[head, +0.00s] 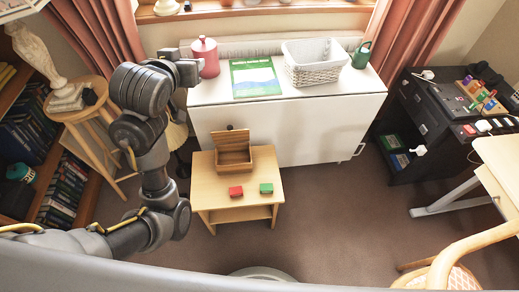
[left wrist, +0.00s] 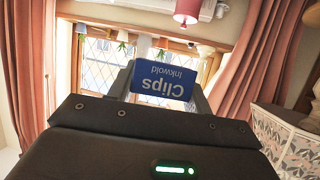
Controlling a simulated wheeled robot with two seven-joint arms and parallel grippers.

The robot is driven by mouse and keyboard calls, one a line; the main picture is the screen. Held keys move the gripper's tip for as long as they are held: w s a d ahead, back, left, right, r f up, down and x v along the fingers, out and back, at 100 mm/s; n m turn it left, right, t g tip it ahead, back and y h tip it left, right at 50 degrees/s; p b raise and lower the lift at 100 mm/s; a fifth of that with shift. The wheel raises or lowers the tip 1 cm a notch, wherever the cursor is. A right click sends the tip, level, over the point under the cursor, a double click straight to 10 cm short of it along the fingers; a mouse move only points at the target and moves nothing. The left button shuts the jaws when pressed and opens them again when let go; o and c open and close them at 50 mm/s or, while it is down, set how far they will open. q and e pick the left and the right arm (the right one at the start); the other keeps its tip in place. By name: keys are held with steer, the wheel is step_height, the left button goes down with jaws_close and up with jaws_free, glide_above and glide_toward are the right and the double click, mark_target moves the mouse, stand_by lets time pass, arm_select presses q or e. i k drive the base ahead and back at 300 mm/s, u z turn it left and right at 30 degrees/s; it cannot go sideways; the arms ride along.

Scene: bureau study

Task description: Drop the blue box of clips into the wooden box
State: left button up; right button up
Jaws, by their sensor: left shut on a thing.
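The blue box of clips (left wrist: 160,82), labelled "Clips Inkwold", shows in the left wrist view between the fingers of my left gripper. My left gripper (head: 188,68) is shut on it, raised at the left end of the white cabinet in the head view. I cannot make out the blue box in the head view. The wooden box (head: 234,158) stands on a small light wood table (head: 213,201), its lid raised at the back. It is below and to the right of my left gripper. My right gripper is not in view.
The white cabinet (head: 290,135) behind holds a pink canister (head: 205,58), a green book (head: 255,78) and a wicker basket (head: 312,70). A round stool (head: 82,103) stands left.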

mark_target(229, 161)
steer(key=z, duration=1.7)
steer(key=k, duration=0.55)
steer(key=u, duration=0.85)
